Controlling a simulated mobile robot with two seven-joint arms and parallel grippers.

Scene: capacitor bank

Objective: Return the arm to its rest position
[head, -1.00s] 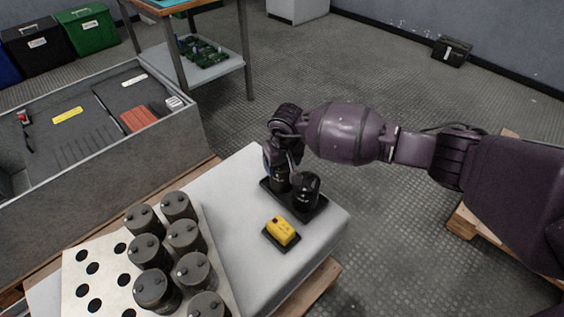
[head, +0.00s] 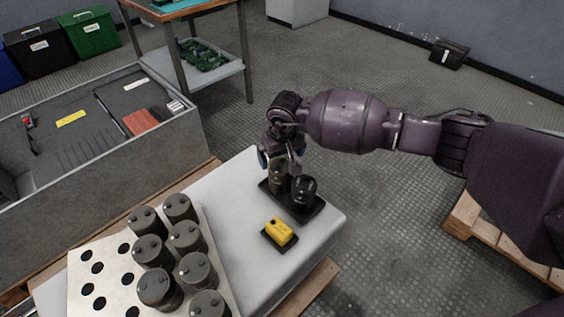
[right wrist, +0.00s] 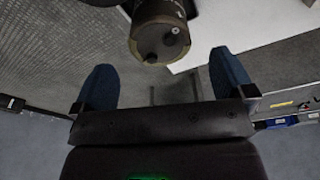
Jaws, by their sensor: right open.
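My right gripper (head: 281,160) is open above the back of a small black tray (head: 312,213) on the grey bench top. Its blue fingers stand apart with nothing between them. In the right wrist view the open gripper (right wrist: 164,85) faces the terminal end of a dark capacitor (right wrist: 158,35), which lies beyond the fingertips. In the head view this back capacitor (head: 278,182) stands upright in the tray, partly hidden by the gripper. A second black capacitor (head: 304,191) stands upright beside it. My left gripper is not in view.
A yellow device (head: 279,231) sits on a black pad in front of the tray. A white perforated panel (head: 88,292) with several grey capacitors stands at front left. A grey cabinet (head: 110,177) lies at left, a workbench (head: 180,70) behind. Open floor lies beyond the bench.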

